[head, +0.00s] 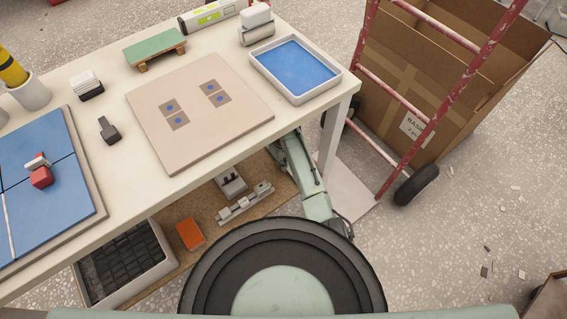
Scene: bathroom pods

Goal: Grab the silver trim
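I cannot tell for sure which thing is the silver trim. A long grey metallic piece (246,203) with blocky parts lies on the low shelf under the table, beside a small grey-white block-like item (231,181). A silver and green level-like bar (212,14) lies at the table's far edge. A mint-green arm section of mine reaches up beside the table's front edge and passes out of sight behind it. My gripper is not visible.
Below are an orange box (190,234) and a dark-filled crate (160,270). A red hand truck (397,88) stands right.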

